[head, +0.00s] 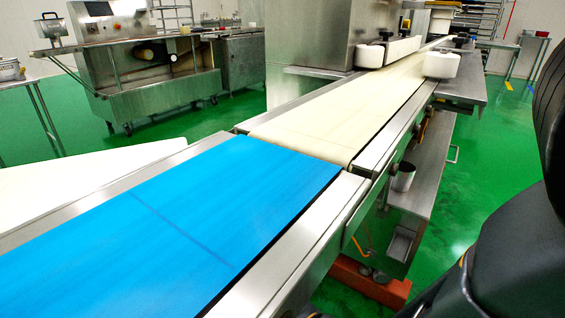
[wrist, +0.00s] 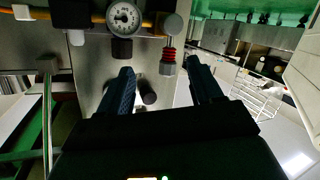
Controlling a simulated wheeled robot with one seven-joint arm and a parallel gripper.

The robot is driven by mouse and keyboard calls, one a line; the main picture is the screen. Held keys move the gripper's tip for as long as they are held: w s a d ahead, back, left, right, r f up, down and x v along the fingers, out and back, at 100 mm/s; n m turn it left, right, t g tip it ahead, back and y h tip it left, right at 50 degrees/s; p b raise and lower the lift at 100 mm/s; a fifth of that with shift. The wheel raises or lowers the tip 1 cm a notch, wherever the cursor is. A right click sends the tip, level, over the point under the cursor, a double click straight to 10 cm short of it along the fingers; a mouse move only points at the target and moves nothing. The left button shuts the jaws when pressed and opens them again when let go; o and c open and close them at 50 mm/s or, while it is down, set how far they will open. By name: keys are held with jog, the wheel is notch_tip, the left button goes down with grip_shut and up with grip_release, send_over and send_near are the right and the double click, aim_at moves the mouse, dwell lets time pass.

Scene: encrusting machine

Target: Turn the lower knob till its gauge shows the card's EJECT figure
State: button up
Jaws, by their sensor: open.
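In the wrist view my gripper (wrist: 160,66) is open, with its two dark fingers spread and nothing held between them. A round white-faced gauge (wrist: 125,17) is at the top, beyond the left finger. Its needle and figures are too small to read. A black knob-like part (wrist: 122,48) sits just below the gauge in the picture. Another dark cylindrical knob (wrist: 147,95) shows between the fingers, nearer the left one; I see no clear contact. I cannot tell which is the lower knob. No EJECT card is legible in either view.
In the wrist view a grey-capped part with a red ribbed section (wrist: 169,55) stands beside the gauge, by a yellow pipe (wrist: 150,20). In the head view a blue belt (head: 170,220) and a cream belt (head: 350,105) run along a steel frame. Green floor (head: 470,180) lies to the right.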

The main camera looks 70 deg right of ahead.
jog(key=w+d+r+m+g+h, duration=0.2)
jog(key=d+r+m+g, duration=0.35)
jog(key=d+r, duration=0.4)
jog(key=shift+s+r+b+x, duration=0.15)
jog(key=shift+r+b+x, duration=0.1)
jog(key=shift+x, duration=0.85)
jog(key=shift+s+r+b+x, duration=0.2)
jog(key=shift+b+x, duration=0.1)
jog(key=shift+x, duration=0.75)
jog(key=shift+s+r+b+x, duration=0.1)
jog(key=shift+r+b+x, duration=0.15)
jog(key=shift+x, duration=0.85)
jog(key=shift+a, duration=0.15)
jog(key=shift+c, duration=0.4)
jog(key=c, duration=1)
jog(key=shift+n, duration=0.25)
